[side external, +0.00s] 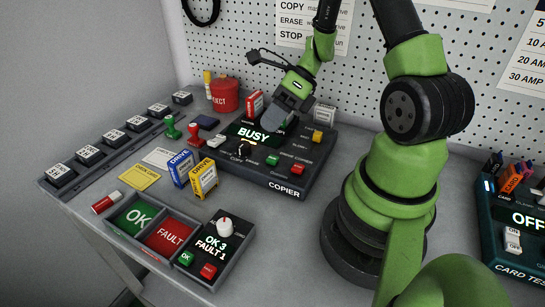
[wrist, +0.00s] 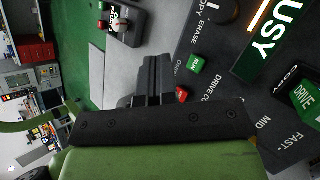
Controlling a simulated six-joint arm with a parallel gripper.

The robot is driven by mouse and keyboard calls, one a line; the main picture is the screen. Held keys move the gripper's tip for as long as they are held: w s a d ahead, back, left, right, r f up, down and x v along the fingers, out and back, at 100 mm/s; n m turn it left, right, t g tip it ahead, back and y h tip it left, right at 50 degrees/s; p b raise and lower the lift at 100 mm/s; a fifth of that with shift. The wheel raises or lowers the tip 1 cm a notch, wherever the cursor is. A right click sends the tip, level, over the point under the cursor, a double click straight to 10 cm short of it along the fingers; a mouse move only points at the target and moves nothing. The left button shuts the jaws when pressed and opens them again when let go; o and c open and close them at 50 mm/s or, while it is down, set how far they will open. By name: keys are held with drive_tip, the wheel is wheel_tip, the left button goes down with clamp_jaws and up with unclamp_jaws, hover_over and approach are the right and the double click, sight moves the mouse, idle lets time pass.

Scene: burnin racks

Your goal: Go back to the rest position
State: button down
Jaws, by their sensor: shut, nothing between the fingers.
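My gripper (side external: 291,106) hangs low over the copier (side external: 272,178) in the side external view, near its lit BUSY display (side external: 252,135). In the wrist view my gripper's dark fingers (wrist: 158,75) are together with nothing between them. The wrist view also shows the BUSY display (wrist: 268,38) and a green button (wrist: 195,64) on the copier's panel. Whether the fingers touch the copier cannot be told.
A red reject bin (side external: 225,95) and drives stand around the copier. OK (side external: 138,216) and FAULT (side external: 168,238) trays lie at the front left. A card tester (side external: 515,235) stands at the right. A pegboard (side external: 230,40) closes the back.

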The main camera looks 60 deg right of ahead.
drive_tip(key=s+a+r+n+t+h, duration=0.1)
drive_tip(key=s+a+r+n+h, duration=0.2)
drive_tip(key=r+n, duration=0.6)
drive_tip(key=s+a+r+n+t+h, duration=0.2)
drive_tip(key=s+a+r+n, duration=0.4)
drive_tip(key=n, duration=1.2)
drive_tip(key=shift+s+a+r+n+h, duration=0.35)
drive_tip(key=shift+a+r+h, duration=0.4)
drive_tip(key=shift+r, duration=1.3)
idle(2.5)
